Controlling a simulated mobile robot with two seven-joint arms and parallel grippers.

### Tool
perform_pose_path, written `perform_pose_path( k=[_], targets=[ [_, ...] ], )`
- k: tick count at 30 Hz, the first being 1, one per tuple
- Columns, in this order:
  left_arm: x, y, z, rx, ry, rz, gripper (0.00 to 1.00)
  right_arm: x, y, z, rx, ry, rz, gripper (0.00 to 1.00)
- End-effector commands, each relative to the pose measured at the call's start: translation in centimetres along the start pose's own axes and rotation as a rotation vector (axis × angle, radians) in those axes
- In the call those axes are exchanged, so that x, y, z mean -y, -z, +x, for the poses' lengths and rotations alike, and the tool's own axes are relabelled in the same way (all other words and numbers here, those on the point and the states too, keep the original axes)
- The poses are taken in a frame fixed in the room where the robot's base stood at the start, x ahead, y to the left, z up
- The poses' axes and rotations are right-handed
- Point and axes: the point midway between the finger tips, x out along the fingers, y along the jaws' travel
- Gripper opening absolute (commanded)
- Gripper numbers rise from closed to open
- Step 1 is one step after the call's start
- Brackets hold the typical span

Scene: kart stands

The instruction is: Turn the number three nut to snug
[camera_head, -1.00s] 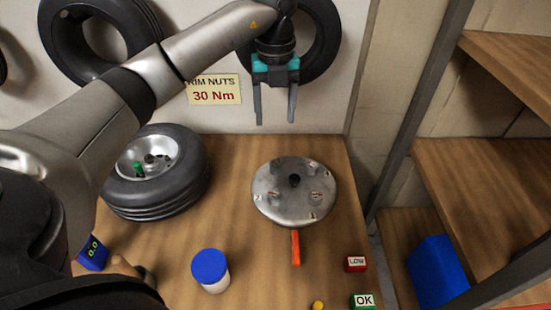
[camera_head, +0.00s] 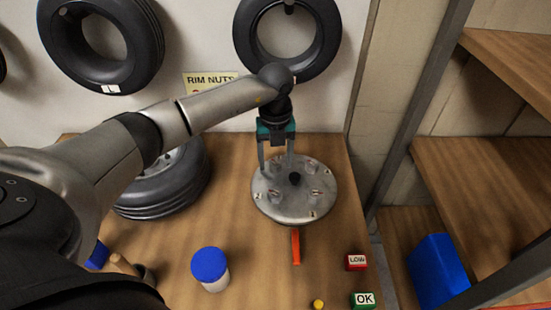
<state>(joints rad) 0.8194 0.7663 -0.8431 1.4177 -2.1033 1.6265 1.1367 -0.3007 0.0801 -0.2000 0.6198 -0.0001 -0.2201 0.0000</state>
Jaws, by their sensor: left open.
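A round grey metal rim plate (camera_head: 290,208) lies on the wooden bench, with a dark knob (camera_head: 294,178) at its centre. Several small nuts and printed numbers sit around the knob; the numbers are too small to read surely, so I cannot tell which nut is number three. My left gripper (camera_head: 276,172) points down over the back left part of the plate. Its two grey fingers are apart, with nothing seen between them. I cannot tell whether the fingertips touch the plate. My right gripper is not in view.
An orange handle (camera_head: 296,247) extends in front of the plate. A blue-lidded jar (camera_head: 210,268), a red LOW block (camera_head: 356,262) and a green OK block (camera_head: 363,300) stand nearer. A tyred wheel (camera_head: 165,195) is at left, partly behind my arm. Shelves (camera_head: 470,170) stand right.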

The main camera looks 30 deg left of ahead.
Motion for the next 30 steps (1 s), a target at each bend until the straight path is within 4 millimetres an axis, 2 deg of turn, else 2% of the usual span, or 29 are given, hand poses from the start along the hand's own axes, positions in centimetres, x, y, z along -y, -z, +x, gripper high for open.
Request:
perform_pose_path(
  k=[5, 22, 30],
  targets=[
    [0.01, 0.02, 0.00, 0.000, 0.000, 0.000, 0.66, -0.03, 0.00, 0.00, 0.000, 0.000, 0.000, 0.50],
    [0.01, 0.01, -0.05, 0.000, 0.000, 0.000, 0.02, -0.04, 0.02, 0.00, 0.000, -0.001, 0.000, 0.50],
    [0.01, 0.00, -0.07, 0.000, 0.000, 0.001, 0.00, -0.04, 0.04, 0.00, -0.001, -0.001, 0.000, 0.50]
  ],
)
